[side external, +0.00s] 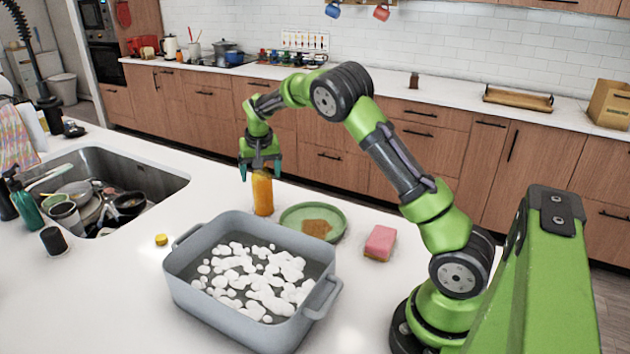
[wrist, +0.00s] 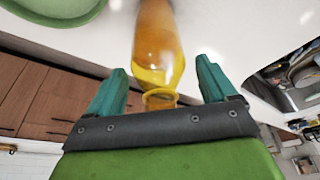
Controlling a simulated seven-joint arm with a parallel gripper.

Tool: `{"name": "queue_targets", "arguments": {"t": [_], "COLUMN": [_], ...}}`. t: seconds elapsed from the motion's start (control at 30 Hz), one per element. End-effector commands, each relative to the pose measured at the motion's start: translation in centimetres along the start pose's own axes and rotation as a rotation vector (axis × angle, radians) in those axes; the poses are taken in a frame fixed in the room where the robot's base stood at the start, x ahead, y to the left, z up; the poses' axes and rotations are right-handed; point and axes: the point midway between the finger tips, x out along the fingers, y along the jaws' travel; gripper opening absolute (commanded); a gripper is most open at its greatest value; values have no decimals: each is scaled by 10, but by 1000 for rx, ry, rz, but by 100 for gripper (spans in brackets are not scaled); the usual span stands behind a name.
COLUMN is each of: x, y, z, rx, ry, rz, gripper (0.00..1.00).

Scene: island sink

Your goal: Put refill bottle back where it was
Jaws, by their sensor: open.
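The refill bottle (side external: 262,195), orange and see-through, stands upright on the white counter behind the grey basin and left of the green plate. My gripper (side external: 261,174) is above it, pointing down, with a finger on either side of the bottle's top. In the wrist view the bottle (wrist: 157,45) has its open neck close to the gripper's palm, between the spread teal fingers (wrist: 159,75). Gaps show on both sides, so the gripper is open and not closed on it. A small yellow cap (side external: 161,239) lies on the counter left of the basin.
The grey basin (side external: 181,285) of foamy water stands in front. The green plate (side external: 292,216) holds a brown patch, and a pink sponge (side external: 380,241) lies to its right. The sink (side external: 160,185) with dishes is at left. Counter between sink and bottle is clear.

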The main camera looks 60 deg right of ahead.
Motion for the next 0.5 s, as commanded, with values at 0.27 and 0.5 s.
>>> {"name": "queue_targets", "arguments": {"t": [0.27,0.5], "x": [-20,-73], "y": [-1,-1], "z": [-2,-2], "rx": [0,0], "ry": [4,5], "rz": [-3,-3], "gripper": [85,85]}}
